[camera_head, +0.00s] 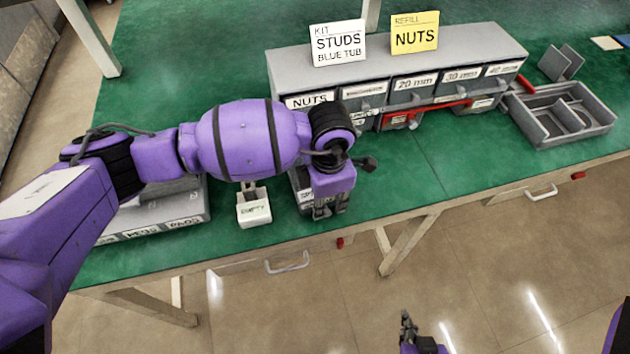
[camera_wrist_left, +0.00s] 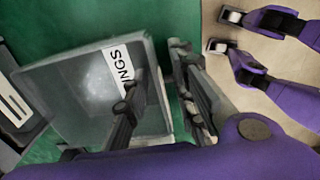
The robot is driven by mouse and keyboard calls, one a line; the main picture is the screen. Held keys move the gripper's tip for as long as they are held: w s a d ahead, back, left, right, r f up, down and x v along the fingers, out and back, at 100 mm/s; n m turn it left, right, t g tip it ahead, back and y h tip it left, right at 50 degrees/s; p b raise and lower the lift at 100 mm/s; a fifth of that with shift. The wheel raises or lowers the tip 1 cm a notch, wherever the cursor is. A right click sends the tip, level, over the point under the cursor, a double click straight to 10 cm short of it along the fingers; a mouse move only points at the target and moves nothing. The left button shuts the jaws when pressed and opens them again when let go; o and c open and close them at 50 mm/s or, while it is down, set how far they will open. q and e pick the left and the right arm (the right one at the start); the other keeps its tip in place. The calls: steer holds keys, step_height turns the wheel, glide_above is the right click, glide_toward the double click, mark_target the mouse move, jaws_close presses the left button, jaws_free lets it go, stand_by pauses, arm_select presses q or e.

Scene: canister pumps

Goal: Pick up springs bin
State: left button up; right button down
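The springs bin (camera_head: 300,188) is a small grey bin near the table's front edge, mostly hidden behind my left gripper in the head view. In the left wrist view the open, empty-looking bin (camera_wrist_left: 75,95) shows a white label ending in "NGS". My left gripper (camera_head: 331,208) points down at the bin's front side. In the left wrist view its fingers (camera_wrist_left: 160,95) are apart, one over the bin's side and the other beyond its front wall. Contact cannot be made out. My right gripper (camera_head: 407,327) is low at the bottom of the head view, away from the table; its opening is unclear.
A grey labelled rack (camera_head: 160,212) is further left. A grey drawer cabinet (camera_head: 400,55) with signs on top stands behind. A grey divided tray (camera_head: 560,115) is at right. Green table is clear right of the gripper.

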arm_select(q)
steer(key=shift+f, duration=0.35)
jaws_close()
steer(key=shift+r, duration=0.15)
